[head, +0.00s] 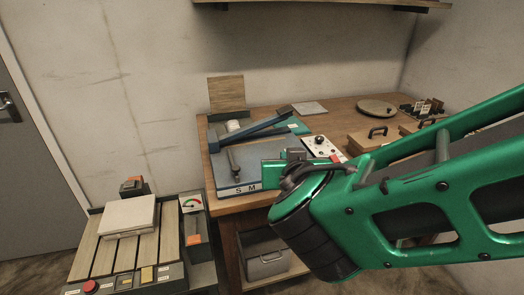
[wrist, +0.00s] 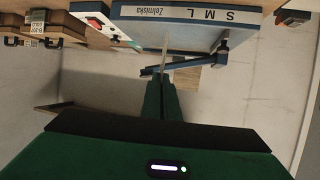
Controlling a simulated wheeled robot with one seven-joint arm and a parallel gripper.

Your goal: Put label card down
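In the wrist view, my gripper (wrist: 162,82) has its two green fingers close together. A thin pale sliver, which looks like the label card (wrist: 166,50) seen edge-on, stands out from between the fingertips. I cannot make out the card in the head view. The device also shows in the wrist view with S M L lettering (wrist: 205,15).
Wooden boxes (head: 370,140) and a round plate (head: 376,108) stand farther right. A flat grey sheet (head: 309,108) lies behind. A slatted stand (head: 98,255) with a pale block (head: 127,214) is at left.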

